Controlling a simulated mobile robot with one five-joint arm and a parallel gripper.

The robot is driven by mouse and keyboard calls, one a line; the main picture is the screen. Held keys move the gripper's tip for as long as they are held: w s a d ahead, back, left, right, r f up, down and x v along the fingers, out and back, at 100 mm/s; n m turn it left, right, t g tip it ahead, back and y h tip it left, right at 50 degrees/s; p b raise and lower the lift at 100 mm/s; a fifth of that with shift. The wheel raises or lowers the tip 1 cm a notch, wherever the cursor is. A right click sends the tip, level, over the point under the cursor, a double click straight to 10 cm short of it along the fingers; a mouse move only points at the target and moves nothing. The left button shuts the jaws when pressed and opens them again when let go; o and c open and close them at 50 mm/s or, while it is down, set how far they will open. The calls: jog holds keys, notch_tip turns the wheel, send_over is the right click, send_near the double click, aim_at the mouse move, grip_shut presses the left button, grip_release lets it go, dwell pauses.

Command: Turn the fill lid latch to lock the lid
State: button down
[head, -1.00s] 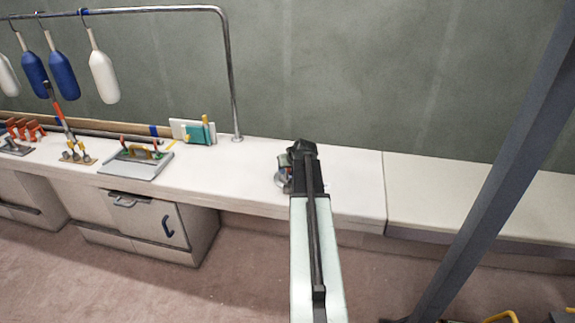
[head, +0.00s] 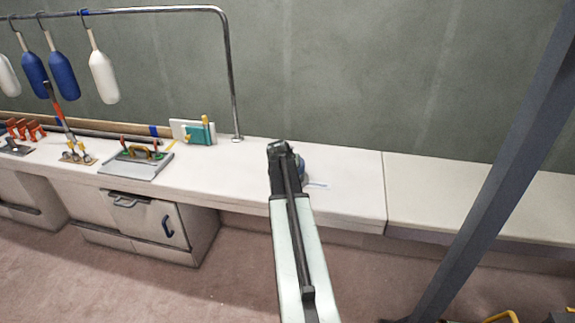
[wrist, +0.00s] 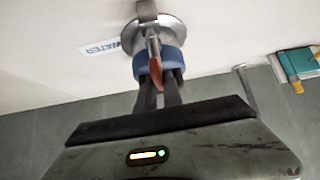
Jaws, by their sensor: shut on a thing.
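The fill lid (wrist: 178,30) is a round metal fitting with a blue ring (wrist: 174,62), set in the white counter. Its latch (wrist: 154,70) is a small metal lever with an orange-red end, lying across the blue ring in the wrist view. My gripper (wrist: 159,88) is at the latch, its two dark fingers close together and shut on it; the exact contact is partly hidden. In the head view my gripper (head: 282,150) covers most of the lid, and only a bluish part (head: 301,168) shows to its right.
A white label reading WATER (wrist: 98,48) lies beside the lid. To the left on the counter (head: 350,200) are a teal block with a white board (head: 196,131) and a grey tray (head: 135,166). A metal rail (head: 231,80) stands behind. The counter right of the lid is clear.

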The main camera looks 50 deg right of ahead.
jog(key=c, duration=1.5)
grip_release()
jog(key=p+v, duration=0.5)
jog(key=v, duration=0.2)
jog(key=shift+s+a+r, duration=0.1)
jog(key=shift+a+r, duration=0.1)
jog(key=shift+r, duration=0.05)
